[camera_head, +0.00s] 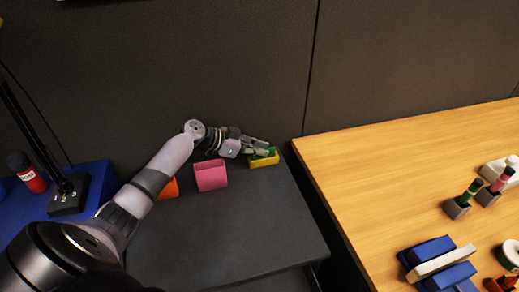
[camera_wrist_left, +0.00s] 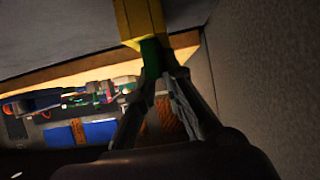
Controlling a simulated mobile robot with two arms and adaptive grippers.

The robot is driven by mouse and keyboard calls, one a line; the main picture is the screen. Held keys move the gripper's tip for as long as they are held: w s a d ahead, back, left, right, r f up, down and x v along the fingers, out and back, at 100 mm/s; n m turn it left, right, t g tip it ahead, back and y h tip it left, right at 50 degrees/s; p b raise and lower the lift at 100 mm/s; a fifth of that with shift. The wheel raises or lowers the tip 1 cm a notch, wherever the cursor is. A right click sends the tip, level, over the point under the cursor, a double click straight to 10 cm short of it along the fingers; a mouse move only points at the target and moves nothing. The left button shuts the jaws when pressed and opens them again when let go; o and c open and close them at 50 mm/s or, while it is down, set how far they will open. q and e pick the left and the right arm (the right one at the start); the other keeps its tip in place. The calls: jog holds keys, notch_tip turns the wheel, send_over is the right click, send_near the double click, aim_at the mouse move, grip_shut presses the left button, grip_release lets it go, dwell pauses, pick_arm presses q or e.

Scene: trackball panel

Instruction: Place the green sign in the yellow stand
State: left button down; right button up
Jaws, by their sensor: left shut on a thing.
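The yellow stand (camera_head: 265,161) is at the back right of the dark grey table, near the wall. My left gripper (camera_head: 261,147) reaches it from the left. A bit of the green sign (camera_head: 272,151) shows at the fingertips, at the top of the stand. In the left wrist view the fingers (camera_wrist_left: 163,72) are shut on the green sign (camera_wrist_left: 151,58), and its far end meets the yellow stand (camera_wrist_left: 137,20). How deep the sign sits in the stand is hidden. My right gripper is not in view.
A pink holder (camera_head: 211,176) and an orange holder (camera_head: 168,189), partly behind my arm, stand left of the yellow stand. A wooden table (camera_head: 400,165) with several items is on the right. A dark wall (camera_head: 220,60) rises close behind.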

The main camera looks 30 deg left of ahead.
pick_arm(q)
jog(key=shift+f, duration=0.2)
jog(key=c, duration=1.7)
grip_release()
jog(key=shift+r, duration=0.1)
jog(key=shift+r, duration=0.15)
jog(key=shift+s+a, duration=0.25)
jog(key=b+v, duration=0.2)
jog(key=v, duration=0.9)
jog(key=shift+s+r, duration=0.15)
jog(key=shift+r, duration=0.05)
